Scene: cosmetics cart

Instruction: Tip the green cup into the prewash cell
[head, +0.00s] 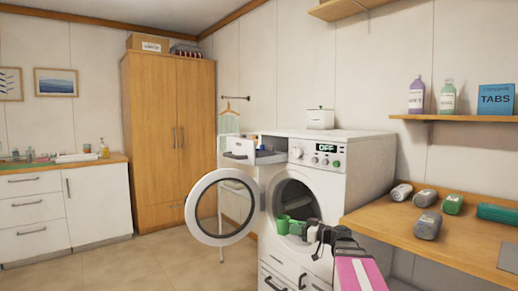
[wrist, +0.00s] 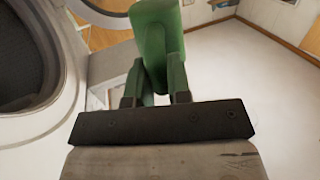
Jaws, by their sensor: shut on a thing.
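The green cup (head: 283,221) is in front of the washer's round opening in the head view. My gripper (head: 303,229) is shut on it. In the wrist view, the green cup (wrist: 157,28) rises above the dark jaws of my gripper (wrist: 155,92), with green parts between them. I cannot see into the cup or tell its contents. The detergent drawer (head: 239,149) is pulled out at the washer's upper left, above and left of the cup. Its cells, including the prewash cell, cannot be told apart from here.
The washer (head: 352,171) has its round door (head: 190,212) swung open to the left. A wooden counter (head: 465,240) on the right holds several bottles. A shelf (head: 460,117) with bottles and a blue box hangs above. The floor at left is clear.

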